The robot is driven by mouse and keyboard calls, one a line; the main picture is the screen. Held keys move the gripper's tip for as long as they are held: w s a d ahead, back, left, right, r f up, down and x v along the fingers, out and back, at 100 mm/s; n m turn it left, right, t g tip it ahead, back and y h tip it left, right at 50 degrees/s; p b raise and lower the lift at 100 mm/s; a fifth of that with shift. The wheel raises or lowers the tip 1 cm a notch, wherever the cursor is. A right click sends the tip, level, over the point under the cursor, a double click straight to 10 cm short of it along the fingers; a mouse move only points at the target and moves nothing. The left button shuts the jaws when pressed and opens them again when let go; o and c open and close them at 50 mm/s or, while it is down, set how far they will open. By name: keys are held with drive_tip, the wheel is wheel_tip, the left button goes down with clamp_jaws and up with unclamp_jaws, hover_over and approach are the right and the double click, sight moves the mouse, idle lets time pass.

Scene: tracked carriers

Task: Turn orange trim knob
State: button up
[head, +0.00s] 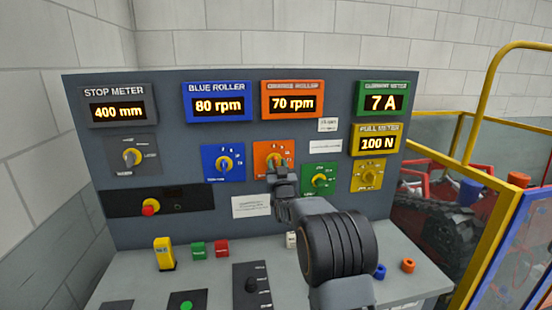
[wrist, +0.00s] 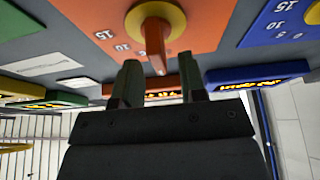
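The orange trim knob (head: 276,159) is a yellow dial on an orange plate (head: 261,148) in the middle of the grey panel. The orange roller display (head: 292,101) above it reads 70 rpm. My gripper (head: 283,172) is right in front of the knob and hides its lower part in the head view. In the wrist view, which is upside down, the yellow knob (wrist: 155,22) has a bar pointing between my fingertips (wrist: 160,64). The fingers are apart, one on each side of the bar's line, with nothing gripped. I cannot tell whether they touch the knob.
The blue knob plate (head: 223,162) is left of the orange one. A green knob (head: 320,180) sits close at right, with a yellow knob (head: 369,176) beyond. A red button (head: 150,207) is lower left. Small blocks stand on the desk (head: 210,275). A yellow rail (head: 490,90) is at right.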

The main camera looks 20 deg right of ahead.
drive_tip(key=shift+x, duration=1.05)
drive_tip(key=shift+c, duration=0.4)
clamp_jaws()
